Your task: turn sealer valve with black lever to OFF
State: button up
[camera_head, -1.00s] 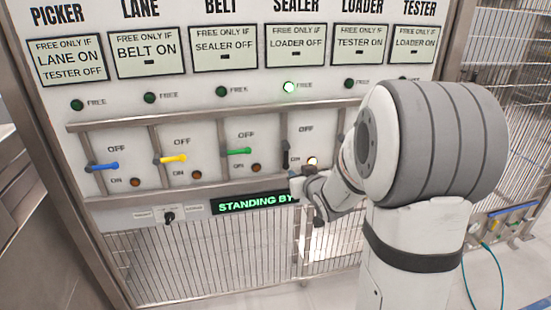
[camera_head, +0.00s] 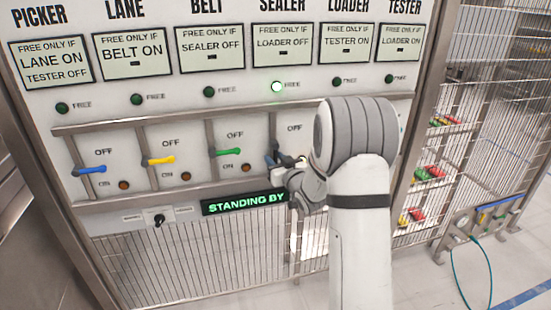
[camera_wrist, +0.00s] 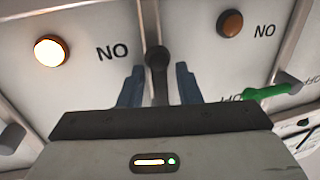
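The black sealer lever (camera_wrist: 157,62) shows in the wrist view, its round end beside the upside-down ON label. My gripper (camera_wrist: 158,88) is open, with one blue finger on each side of the lever and gaps visible between. The sealer's ON lamp (camera_wrist: 50,51) is lit in the wrist view. The sealer's FREE lamp (camera_head: 277,87) is lit green, under a sign (camera_head: 286,43) reading "FREE ONLY IF LOADER OFF".
The green belt lever (camera_head: 226,153) is just left of my gripper, also in the wrist view (camera_wrist: 270,92). Yellow (camera_head: 160,161) and blue (camera_head: 90,170) levers are farther left. Metal dividers separate the columns. A display (camera_head: 243,203) below reads "STANDING BY". My arm hides the loader and tester levers.

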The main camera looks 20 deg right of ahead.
jog(key=shift+w, duration=0.2)
jog(key=shift+c, duration=0.4)
grip_shut()
